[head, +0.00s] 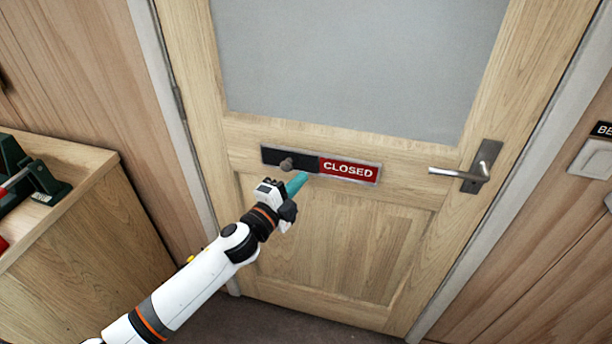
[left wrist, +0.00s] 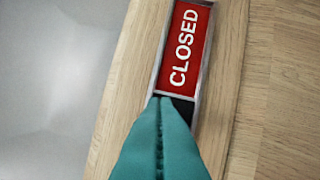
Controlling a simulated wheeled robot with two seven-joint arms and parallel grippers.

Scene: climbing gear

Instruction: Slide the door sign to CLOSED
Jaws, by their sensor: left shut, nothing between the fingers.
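The door sign (head: 349,169) is a slim metal-framed strip on the wooden door. Its right half shows CLOSED in white on red, and its left half is a dark slider panel (head: 302,160) with a round knob (head: 287,163). The red CLOSED part (left wrist: 184,48) also fills the top of the left wrist view. My left gripper (head: 300,178) has teal fingers, shut and empty, just below the middle of the sign. In the left wrist view its fingertips (left wrist: 165,101) overlap the sign's dark part; I cannot tell whether they touch it. My right gripper is out of view.
The door (head: 340,235) is shut, with a frosted pane (head: 350,60) above the sign and a lever handle (head: 470,170) to its right. A wooden cabinet (head: 90,240) with green gear stands at the left. A switch (head: 592,158) is on the right wall.

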